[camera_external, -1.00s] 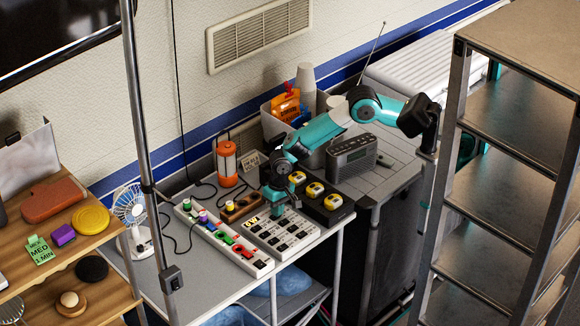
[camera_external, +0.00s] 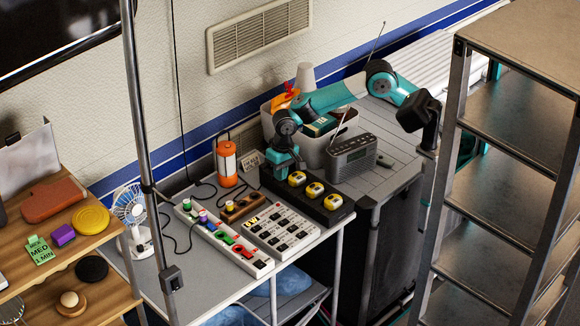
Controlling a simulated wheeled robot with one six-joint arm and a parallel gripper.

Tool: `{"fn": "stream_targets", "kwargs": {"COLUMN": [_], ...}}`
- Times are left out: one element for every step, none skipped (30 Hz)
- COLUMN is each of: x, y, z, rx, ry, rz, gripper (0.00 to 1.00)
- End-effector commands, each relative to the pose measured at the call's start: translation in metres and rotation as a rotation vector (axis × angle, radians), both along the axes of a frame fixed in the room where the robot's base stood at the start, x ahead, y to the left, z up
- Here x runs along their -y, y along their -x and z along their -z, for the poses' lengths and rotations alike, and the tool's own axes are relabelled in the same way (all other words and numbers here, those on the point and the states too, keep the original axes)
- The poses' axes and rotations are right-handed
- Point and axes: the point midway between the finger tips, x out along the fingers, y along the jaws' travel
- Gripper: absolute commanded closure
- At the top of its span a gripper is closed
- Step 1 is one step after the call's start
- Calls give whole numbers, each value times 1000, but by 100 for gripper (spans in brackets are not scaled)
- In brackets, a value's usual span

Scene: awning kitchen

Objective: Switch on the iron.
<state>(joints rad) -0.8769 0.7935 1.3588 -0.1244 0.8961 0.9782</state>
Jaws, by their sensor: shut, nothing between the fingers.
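I cannot make out an iron in this view. On the grey table stands a white panel (camera_external: 282,232) with rows of black switches and a small yellow label; its lettering is too small to read surely. Left of it lies a long white strip (camera_external: 262,266) with coloured plugs or switches, purple, green and red. Behind the panel is a black box (camera_external: 340,213) with three yellow knobs. My gripper (camera_external: 281,173) is shut and empty, pointing down by the left end of the black box. I cannot tell whether it touches it.
An orange lantern (camera_external: 227,163) and a small wooden block (camera_external: 240,208) stand left of the box. A grey radio (camera_external: 352,158) with a raised antenna and a filled bin (camera_external: 310,148) stand behind. A metal pole (camera_external: 147,150) rises in front at left; a shelf rack (camera_external: 500,150) stands right.

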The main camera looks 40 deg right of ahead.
Motion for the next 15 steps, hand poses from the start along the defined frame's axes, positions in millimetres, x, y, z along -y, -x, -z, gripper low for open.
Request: {"fn": "stream_targets", "kwargs": {"x": [0, 0, 0, 0, 0, 0, 0, -1, -3, -4, -6, -8, -10, -11, -13], "y": [0, 0, 0, 0, 0, 0, 0, 0, -1, -1, -1, -2, -2, -2, -2], "z": [0, 0, 0, 0, 0, 0, 1, 2, 4, 5, 6, 6, 6, 5, 4], "rx": [0, 0, 0, 0, 0, 0, 0, 1, 1, 1, 2, 3, 3, 4, 3], "ry": [0, 0, 0, 0, 0, 0, -1, -1, -3, -3, -4, -5, -5, -6, -5], "rz": [0, 0, 0, 0, 0, 0, 0, 0, -1, -1, -1, -2, -2, -1, -1], "gripper": [100, 100, 100, 100, 100, 100, 100, 100, 100, 100, 100, 100, 100, 100, 100]}}
